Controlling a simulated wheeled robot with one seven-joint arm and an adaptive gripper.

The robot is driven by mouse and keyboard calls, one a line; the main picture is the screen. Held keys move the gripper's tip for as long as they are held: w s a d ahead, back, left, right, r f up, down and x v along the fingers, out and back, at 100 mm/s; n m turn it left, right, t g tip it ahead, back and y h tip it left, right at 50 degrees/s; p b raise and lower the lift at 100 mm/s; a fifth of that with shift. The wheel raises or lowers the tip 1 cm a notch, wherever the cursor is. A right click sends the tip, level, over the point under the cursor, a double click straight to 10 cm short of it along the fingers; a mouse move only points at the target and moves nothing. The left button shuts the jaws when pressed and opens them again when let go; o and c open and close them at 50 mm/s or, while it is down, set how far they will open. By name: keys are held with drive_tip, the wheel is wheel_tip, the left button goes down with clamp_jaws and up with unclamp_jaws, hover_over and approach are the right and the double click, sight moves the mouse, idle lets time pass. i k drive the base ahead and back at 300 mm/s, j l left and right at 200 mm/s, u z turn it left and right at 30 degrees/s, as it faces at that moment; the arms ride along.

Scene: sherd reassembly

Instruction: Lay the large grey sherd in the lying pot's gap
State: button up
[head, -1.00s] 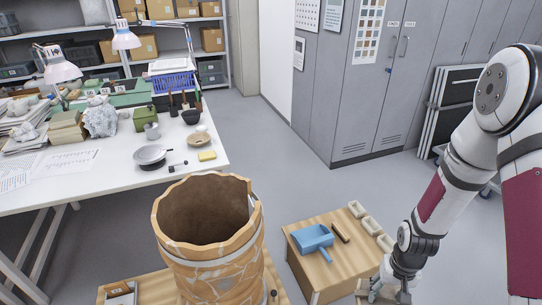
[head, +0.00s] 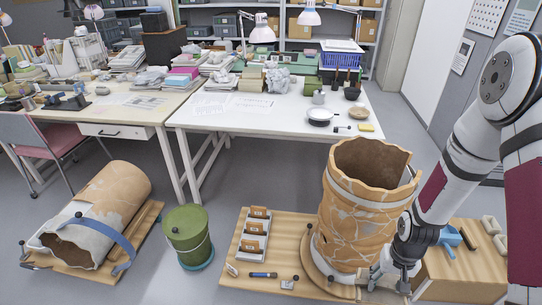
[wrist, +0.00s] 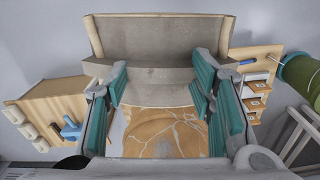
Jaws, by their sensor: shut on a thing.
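The lying pot (head: 118,192) rests on a wooden board at the far left of the head view, a blue strap across it and its dark open end facing the front. Its gap cannot be made out clearly. My gripper (head: 396,284) is low at the right, just in front of the standing pot. In the wrist view my gripper (wrist: 158,88) has its teal fingers shut on the large grey sherd (wrist: 155,47), a grey slab with tan edges. In the head view the sherd is mostly cut off or hidden.
A tall cracked orange pot (head: 365,215) stands beside my gripper on a wooden board (head: 232,262) with card boxes and small tools. A green bin (head: 187,235) stands between the boards. A wooden box (head: 465,275) is at the right. White tables (head: 230,115) run behind.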

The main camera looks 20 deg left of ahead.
sight(76, 210)
drive_tip(key=i+j+u, duration=0.1)
drive_tip(key=u, duration=0.4)
drive_tip(key=i+j+u, duration=0.1)
drive_tip(key=j+u, duration=0.15)
drive_tip(key=u, duration=0.25)
drive_tip(key=i+j+u, duration=0.1)
drive_tip(key=u, duration=0.4)
drive_tip(key=i+j, duration=0.15)
drive_tip(key=i, duration=0.3)
drive_tip(key=i+j, duration=0.2)
drive_tip(key=i, duration=0.25)
drive_tip(key=i+j, duration=0.15)
drive_tip(key=i, duration=0.3)
drive_tip(key=i+j, duration=0.2)
drive_tip(key=i, duration=0.25)
drive_tip(key=i+j, duration=0.15)
drive_tip(key=i, duration=0.3)
